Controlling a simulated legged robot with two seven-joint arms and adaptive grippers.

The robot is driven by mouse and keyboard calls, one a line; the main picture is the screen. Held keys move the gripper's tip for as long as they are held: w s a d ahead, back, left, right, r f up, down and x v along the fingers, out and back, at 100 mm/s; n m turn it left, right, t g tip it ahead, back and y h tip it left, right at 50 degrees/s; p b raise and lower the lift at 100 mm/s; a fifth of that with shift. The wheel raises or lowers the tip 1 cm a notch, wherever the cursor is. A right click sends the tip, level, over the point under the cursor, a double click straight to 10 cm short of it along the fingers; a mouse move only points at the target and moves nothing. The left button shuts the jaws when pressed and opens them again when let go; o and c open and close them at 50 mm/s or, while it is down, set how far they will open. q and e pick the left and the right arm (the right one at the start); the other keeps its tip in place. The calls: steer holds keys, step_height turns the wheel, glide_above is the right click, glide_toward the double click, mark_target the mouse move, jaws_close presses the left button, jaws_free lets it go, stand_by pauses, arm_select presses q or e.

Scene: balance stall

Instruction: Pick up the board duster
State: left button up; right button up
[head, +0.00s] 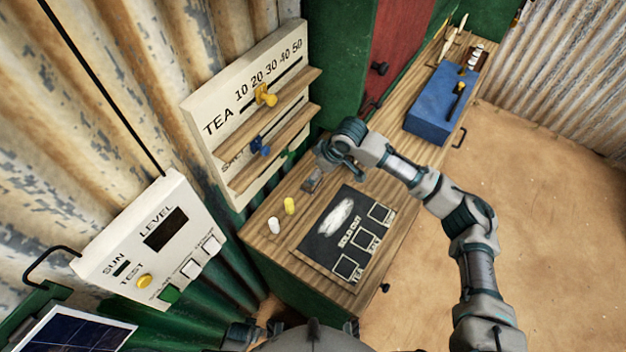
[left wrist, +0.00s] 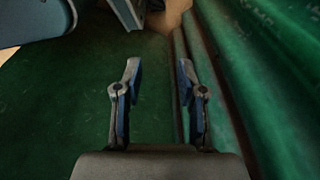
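A small grey-brown block, which looks like the board duster (head: 312,181), is on the wooden counter (head: 262,250) beside the upper left corner of the chalkboard (head: 325,245). My right gripper (head: 326,166) is just above and beside the block, reaching in from the right. Its fingers are small and partly hidden by the wrist, so I cannot tell whether they are open or touch the block. My left gripper (left wrist: 158,68) is open and empty in the left wrist view, in front of a green surface. The block is not seen in the left wrist view.
A yellow piece (head: 290,205) and a white piece (head: 273,225) stand near the block. The slanted TEA price board (head: 250,110) rises behind the counter. A blue box (head: 434,115) is farther along the counter. A control panel (head: 150,240) is at left.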

mark_target(311, 191)
steer(key=f, duration=0.1)
steer(key=a+f, duration=0.2)
steer(key=f, duration=0.1)
steer(key=shift+a+f+b, duration=0.1)
steer(key=shift+a+b, duration=0.15)
steer(key=shift+b, duration=0.1)
steer(key=shift+w+d+f, duration=0.15)
steer(key=shift+w+f, duration=0.05)
steer(key=shift+f, duration=0.15)
steer(key=shift+d+r, duration=0.1)
steer(key=shift+d, duration=0.1)
steer(key=shift+c, duration=0.3)
steer(key=shift+s, duration=0.1)
steer(key=c, duration=0.4)
steer(key=shift+a, duration=0.15)
steer(key=c, duration=0.7)
arm_select(q)
steer(key=shift+w+a+r, duration=0.1)
steer(key=shift+w+r, duration=0.35)
steer(key=shift+r, duration=0.35)
arm_select(e)
steer(key=shift+a, duration=0.15)
steer(key=shift+c, duration=0.2)
